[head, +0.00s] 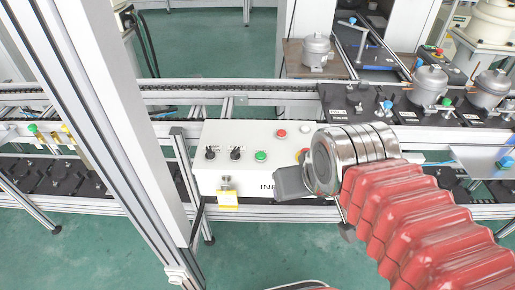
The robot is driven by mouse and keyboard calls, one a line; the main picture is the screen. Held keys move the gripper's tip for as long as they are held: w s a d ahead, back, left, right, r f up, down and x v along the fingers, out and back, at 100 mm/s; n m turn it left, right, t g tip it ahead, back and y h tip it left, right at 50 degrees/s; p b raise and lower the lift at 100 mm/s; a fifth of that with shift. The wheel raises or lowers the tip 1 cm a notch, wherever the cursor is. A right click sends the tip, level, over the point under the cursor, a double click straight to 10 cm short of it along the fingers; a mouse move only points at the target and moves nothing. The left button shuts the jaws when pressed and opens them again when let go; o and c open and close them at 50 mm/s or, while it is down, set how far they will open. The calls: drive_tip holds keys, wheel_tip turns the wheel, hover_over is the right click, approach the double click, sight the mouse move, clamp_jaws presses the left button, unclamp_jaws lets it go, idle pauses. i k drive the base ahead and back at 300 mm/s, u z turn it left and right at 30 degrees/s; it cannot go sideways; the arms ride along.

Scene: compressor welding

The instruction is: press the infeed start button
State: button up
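Part of a yellow-and-red button (301,155) shows beside my arm. My gripper (288,184), a dark grey piece at the end of my red-sleeved arm, is in front of the box's lower right, to the lower right of the green button. My wrist hides the box's right part. The finger opening cannot be made out.
A thick aluminium post (95,110) rises at the left. The conveyor rail (190,92) runs behind the box. Grey compressors (430,84) sit on black pallets at the right, and another compressor (316,50) stands further back. Green floor (265,240) is open below.

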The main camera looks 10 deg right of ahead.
sight(260, 156)
drive_tip(key=k, duration=1.35)
drive_tip(key=u, duration=0.1)
drive_tip(key=i, duration=0.6)
drive_tip(key=u, duration=0.5)
drive_tip(key=i, duration=1.2)
drive_tip(key=u, duration=0.1)
